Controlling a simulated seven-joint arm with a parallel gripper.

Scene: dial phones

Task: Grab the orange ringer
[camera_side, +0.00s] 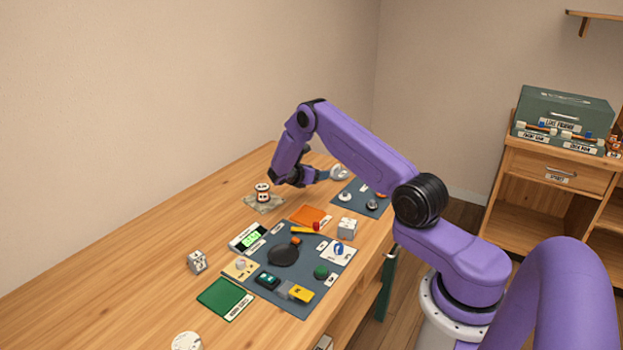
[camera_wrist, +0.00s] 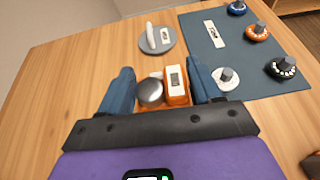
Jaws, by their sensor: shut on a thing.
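The orange ringer (camera_wrist: 177,87) shows in the wrist view as an orange block with a silver dome and a white label. It sits between the two blue fingers of my gripper (camera_wrist: 162,84), which is shut on it. In the side view my gripper (camera_side: 319,177) is low over the far part of the table, and the ringer cannot be made out there. I cannot tell whether the ringer touches the table.
A grey disc (camera_wrist: 158,46) with a white handle lies just beyond. A dark blue mat (camera_wrist: 245,68) with white, black, orange and blue dials is at the right. A larger mat (camera_side: 322,272) holds a dark round piece and small parts. Bare wood lies left.

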